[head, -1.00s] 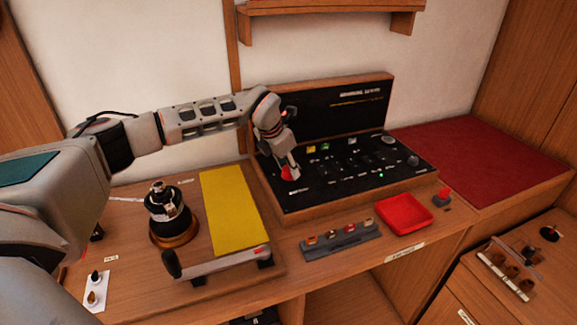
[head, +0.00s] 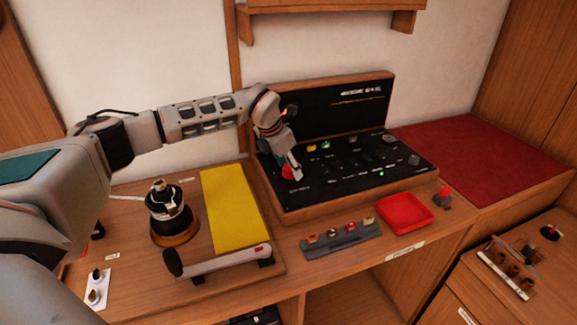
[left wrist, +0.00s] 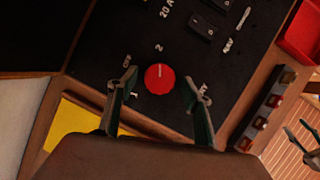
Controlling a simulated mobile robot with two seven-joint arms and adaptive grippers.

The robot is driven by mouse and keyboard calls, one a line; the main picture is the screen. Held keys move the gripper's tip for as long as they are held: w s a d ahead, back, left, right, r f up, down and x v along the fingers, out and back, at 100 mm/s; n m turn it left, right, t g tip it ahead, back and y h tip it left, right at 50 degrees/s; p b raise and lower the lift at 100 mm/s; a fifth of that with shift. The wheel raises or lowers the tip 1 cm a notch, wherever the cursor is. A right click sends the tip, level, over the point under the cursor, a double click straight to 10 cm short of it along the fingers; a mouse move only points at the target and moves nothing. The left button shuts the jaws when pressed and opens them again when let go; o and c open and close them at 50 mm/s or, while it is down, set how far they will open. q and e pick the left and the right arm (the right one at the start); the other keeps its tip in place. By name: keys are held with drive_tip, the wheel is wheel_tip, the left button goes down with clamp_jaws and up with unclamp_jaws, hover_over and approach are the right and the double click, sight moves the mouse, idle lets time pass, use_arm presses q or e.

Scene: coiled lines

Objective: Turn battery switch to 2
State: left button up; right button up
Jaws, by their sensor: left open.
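The battery switch is a round red knob (left wrist: 159,79) on the black panel (left wrist: 108,38). In the left wrist view a pale line on the knob points up towards the printed "2" (left wrist: 158,48). An "OFF" label stands to its upper left; other markings are partly behind the fingers. My left gripper (left wrist: 159,86) is open, with one finger on each side of the knob and a visible gap to both. In the head view the knob (head: 287,172) shows beside my left gripper's finger at the panel's left end.
Black rocker switches (left wrist: 202,27) lie beyond the knob. A grey rack with coloured pieces (head: 342,237) and a red tray (head: 405,213) stand in front of the panel. A yellow sheet (head: 230,210) and a winch (head: 170,213) with a handle (head: 222,262) are to the left.

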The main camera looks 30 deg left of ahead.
use_arm(q)
drive_tip(key=v, duration=1.2)
idle(0.3)
